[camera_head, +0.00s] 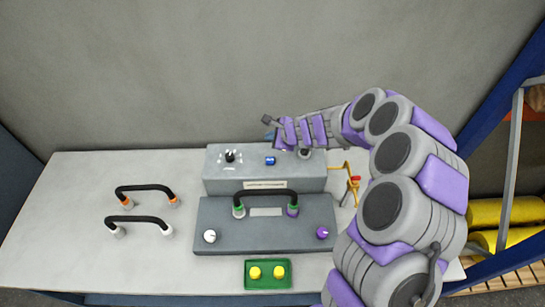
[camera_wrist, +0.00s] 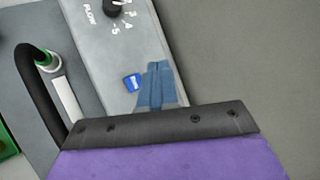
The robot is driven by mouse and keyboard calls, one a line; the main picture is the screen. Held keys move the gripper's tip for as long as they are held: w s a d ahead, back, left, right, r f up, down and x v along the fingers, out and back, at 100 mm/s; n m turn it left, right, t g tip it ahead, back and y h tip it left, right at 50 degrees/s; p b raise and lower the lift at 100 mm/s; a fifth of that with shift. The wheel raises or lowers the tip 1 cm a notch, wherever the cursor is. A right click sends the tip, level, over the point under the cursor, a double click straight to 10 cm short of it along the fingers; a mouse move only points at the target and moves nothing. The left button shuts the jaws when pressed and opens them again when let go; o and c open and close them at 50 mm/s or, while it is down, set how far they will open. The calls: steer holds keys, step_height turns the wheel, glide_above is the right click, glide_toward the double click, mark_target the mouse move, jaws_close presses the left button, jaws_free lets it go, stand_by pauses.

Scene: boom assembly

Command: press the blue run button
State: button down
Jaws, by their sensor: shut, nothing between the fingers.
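The blue run button (camera_head: 270,160) is on the top face of the grey control box (camera_head: 225,183), between a black knob at the left and another dark knob at the right. In the wrist view the button (camera_wrist: 132,82) shows just left of my fingers. My gripper (camera_head: 268,136) is shut and empty, above the back part of the box and a little behind the button in the head view. In the wrist view its blue fingers (camera_wrist: 158,68) are together beside the button. The gap in height between fingertips and button cannot be told.
A black cable (camera_head: 265,193) arches over the front panel (camera_head: 268,232). Two black cables (camera_head: 145,188) lie at the left of the white table (camera_head: 75,240). A green box (camera_head: 250,274) with yellow buttons is in front. A yellow-orange valve (camera_head: 353,185) stands right of the control box.

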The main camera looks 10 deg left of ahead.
mark_target(272, 161)
step_height(272, 161, down, 9)
steer(key=b, duration=0.7)
steer(key=shift+a+r, duration=0.1)
steer(key=shift+b, duration=0.35)
stand_by(1.7)
steer(key=shift+f, duration=0.35)
steer(key=shift+f+b, duration=0.5)
steer(key=shift+b, duration=0.1)
stand_by(0.5)
steer(key=shift+r, duration=0.15)
stand_by(0.3)
steer(key=shift+r+p, duration=0.8)
steer(key=shift+p, duration=0.05)
